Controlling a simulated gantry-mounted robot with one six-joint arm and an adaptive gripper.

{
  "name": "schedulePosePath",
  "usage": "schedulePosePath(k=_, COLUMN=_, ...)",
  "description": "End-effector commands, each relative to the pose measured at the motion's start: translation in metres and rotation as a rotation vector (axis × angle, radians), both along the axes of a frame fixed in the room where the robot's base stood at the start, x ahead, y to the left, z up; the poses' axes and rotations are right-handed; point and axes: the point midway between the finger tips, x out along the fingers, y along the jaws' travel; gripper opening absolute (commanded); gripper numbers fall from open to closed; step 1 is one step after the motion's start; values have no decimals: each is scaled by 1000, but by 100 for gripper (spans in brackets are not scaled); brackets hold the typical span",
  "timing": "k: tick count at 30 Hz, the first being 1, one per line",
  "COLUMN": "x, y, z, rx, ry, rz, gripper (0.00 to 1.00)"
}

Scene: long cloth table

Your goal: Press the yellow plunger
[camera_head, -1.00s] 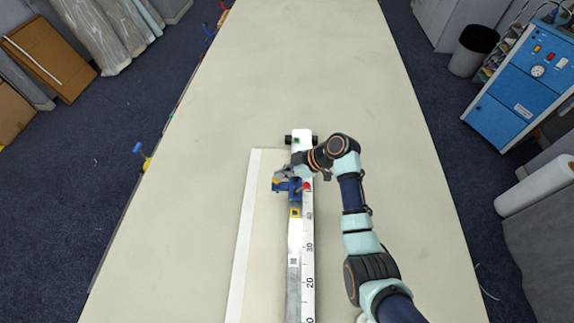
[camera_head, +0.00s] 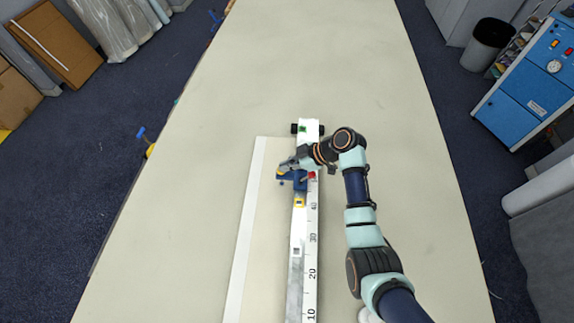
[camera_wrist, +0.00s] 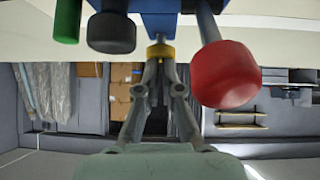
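The yellow plunger (camera_wrist: 161,53) shows in the wrist view on a short metal stem under the blue carriage body (camera_wrist: 155,20). My gripper (camera_wrist: 160,68) has its fingers drawn together, with the tips right at the plunger; whether they touch it is hard to tell. In the head view, my gripper (camera_head: 287,165) is at the far-left side of the blue carriage (camera_head: 299,181), with a bit of the yellow plunger (camera_head: 279,172) showing beside it. The carriage sits on the long white ruled beam (camera_head: 312,260).
A red knob (camera_wrist: 224,74) is close on the right of my fingers, a black knob (camera_wrist: 111,32) and a green knob (camera_wrist: 66,22) on the left. A yellow square piece (camera_head: 299,202) lies on the beam. The cloth table (camera_head: 400,200) is clear on both sides.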

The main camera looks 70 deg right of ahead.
Motion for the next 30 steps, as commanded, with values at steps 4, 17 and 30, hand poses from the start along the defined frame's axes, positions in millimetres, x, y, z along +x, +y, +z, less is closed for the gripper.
schedulePosePath(k=4, x=-3, y=4, z=-9, rx=13, ry=18, rz=-3, gripper=0)
schedulePosePath(k=17, x=-32, y=-4, z=70, rx=-3, ry=2, rz=5, gripper=0)
schedulePosePath(k=30, x=-69, y=-11, z=109, rx=-2, ry=0, rz=8, gripper=0)
